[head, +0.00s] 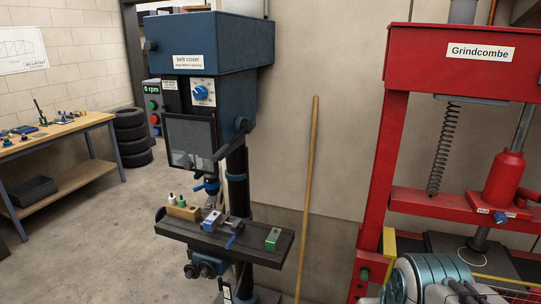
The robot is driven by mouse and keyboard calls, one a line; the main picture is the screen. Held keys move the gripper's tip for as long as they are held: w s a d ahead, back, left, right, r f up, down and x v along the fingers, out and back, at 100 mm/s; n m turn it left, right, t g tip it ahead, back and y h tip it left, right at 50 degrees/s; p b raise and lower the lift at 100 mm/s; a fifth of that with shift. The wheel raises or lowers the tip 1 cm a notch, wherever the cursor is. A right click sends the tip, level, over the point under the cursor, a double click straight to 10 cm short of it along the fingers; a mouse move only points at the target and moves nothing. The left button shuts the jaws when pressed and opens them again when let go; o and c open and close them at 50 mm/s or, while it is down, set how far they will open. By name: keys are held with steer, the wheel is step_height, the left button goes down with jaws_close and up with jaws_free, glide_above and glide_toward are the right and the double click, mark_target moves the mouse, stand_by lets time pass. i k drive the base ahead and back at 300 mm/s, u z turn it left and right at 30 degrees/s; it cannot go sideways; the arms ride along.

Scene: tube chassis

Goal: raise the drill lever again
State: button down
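The blue drill press (210,40) stands left of centre in the head view. Its dark drill lever (230,140) slants up and to the right from beside the clear guard (190,142), ending in a dark knob. The chuck (211,186) is above the drill table (262,247). A teal and white part of my arm shows at the bottom right, in front of the red press and well away from the lever. My gripper cannot be made out clearly there, nor whether it holds anything.
A wooden pole (309,190) leans on the wall. A red press (375,190) fills the right. Floor at left is clear.

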mark_target(246, 125)
steer(key=u, duration=0.05)
steer(key=i, duration=1)
steer(key=u, duration=0.75)
